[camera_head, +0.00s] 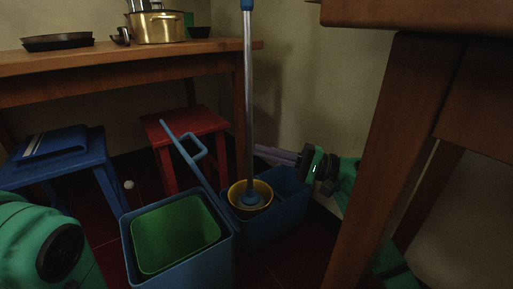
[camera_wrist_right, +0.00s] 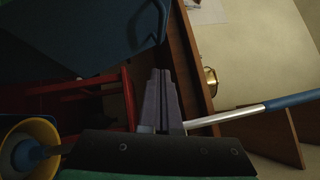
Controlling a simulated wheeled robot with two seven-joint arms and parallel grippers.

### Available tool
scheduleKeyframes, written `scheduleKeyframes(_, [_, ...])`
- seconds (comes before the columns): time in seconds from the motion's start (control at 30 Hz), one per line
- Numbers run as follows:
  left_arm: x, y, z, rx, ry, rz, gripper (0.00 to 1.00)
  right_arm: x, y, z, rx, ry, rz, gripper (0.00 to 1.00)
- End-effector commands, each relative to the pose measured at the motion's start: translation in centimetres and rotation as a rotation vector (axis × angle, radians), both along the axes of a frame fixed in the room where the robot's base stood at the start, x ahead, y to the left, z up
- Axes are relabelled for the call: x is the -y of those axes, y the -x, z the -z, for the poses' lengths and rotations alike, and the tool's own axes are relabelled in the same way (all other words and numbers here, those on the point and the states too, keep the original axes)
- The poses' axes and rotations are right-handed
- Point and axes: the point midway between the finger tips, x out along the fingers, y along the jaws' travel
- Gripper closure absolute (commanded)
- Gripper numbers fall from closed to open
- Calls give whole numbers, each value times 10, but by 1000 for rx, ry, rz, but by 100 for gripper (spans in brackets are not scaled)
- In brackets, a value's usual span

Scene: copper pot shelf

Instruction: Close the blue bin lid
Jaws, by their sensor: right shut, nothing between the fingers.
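The blue bin (camera_head: 135,262) stands at the front centre with a green inside. Its blue lid (camera_head: 192,162) stands up open at the bin's right side, seen nearly edge-on with a loop handle. In the right wrist view the lid (camera_wrist_right: 80,40) fills the upper left as a broad blue panel. My right gripper (camera_head: 257,152) comes from the right, its fingers shut and empty, pointing left, close to the mop pole and apart from the lid. The fingers also show in the wrist view (camera_wrist_right: 160,74). My left arm shows at lower left; its gripper is out of view.
A mop (camera_head: 249,100) stands in a yellow bucket (camera_head: 237,201) in a second blue container (camera_head: 287,217), between lid and right gripper. A red stool (camera_head: 190,125) and blue stool (camera_head: 105,165) stand behind. A wooden table (camera_head: 370,150) is at right, a shelf (camera_head: 110,60) at back.

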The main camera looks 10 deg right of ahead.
Motion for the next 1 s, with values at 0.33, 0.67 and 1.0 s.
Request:
scheduleKeyframes(0.33, [1,0,22,-1,-1,-1,67,-69,-30,-11,2,1,-1,100])
scheduleKeyframes(0.67, [1,3,33,6,-2,0,67,-108,-18,-23,-2,3,1,100])
scheduleKeyframes(1.0, [0,5,31,14,-2,-1,67,-108,-17,-24,-2,4,2,100])
